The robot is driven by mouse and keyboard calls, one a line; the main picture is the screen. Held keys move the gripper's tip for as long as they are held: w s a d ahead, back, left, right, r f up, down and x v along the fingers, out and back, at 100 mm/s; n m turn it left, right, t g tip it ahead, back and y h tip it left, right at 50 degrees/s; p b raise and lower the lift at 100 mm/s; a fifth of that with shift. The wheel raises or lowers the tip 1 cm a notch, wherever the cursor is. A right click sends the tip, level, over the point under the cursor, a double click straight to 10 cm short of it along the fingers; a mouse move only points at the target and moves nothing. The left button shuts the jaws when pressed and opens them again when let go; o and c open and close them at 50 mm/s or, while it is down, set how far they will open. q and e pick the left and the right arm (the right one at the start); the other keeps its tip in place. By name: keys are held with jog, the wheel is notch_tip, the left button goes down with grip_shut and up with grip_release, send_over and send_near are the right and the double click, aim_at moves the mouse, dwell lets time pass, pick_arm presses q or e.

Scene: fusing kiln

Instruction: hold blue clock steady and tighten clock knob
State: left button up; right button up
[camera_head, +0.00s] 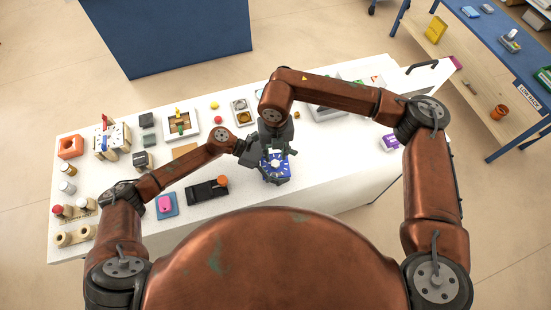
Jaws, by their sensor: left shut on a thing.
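The blue clock (275,174) has a blue face with white marks and stands near the front middle of the white table. My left gripper (258,158) reaches it from the left and is shut on its left side. My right gripper (280,153) comes down from above, with its dark fingers over the clock's upper part. The view is too small to tell whether those fingers are apart or closed on anything. The clock knob cannot be made out; the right gripper covers that area.
The white table (330,148) holds a black device with an orange knob (207,189), a pink item on a blue pad (166,204), a framed tray (178,127) and a purple box (389,141). Bare tabletop lies right of the clock. A blue shelf unit (480,30) stands beyond.

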aim_at(275, 164)
pick_arm(q)
jog(key=shift+s+a+f, duration=0.1)
jog(key=shift+f, duration=0.25)
pick_arm(e)
notch_tip(275, 164, up, 7)
jog(key=shift+f, duration=0.15)
pick_arm(q)
jog(key=o, duration=0.8)
jog(key=shift+o, duration=1.4)
jog(key=shift+r, duration=0.1)
jog(key=shift+o, duration=0.7)
jog(key=shift+r, duration=0.1)
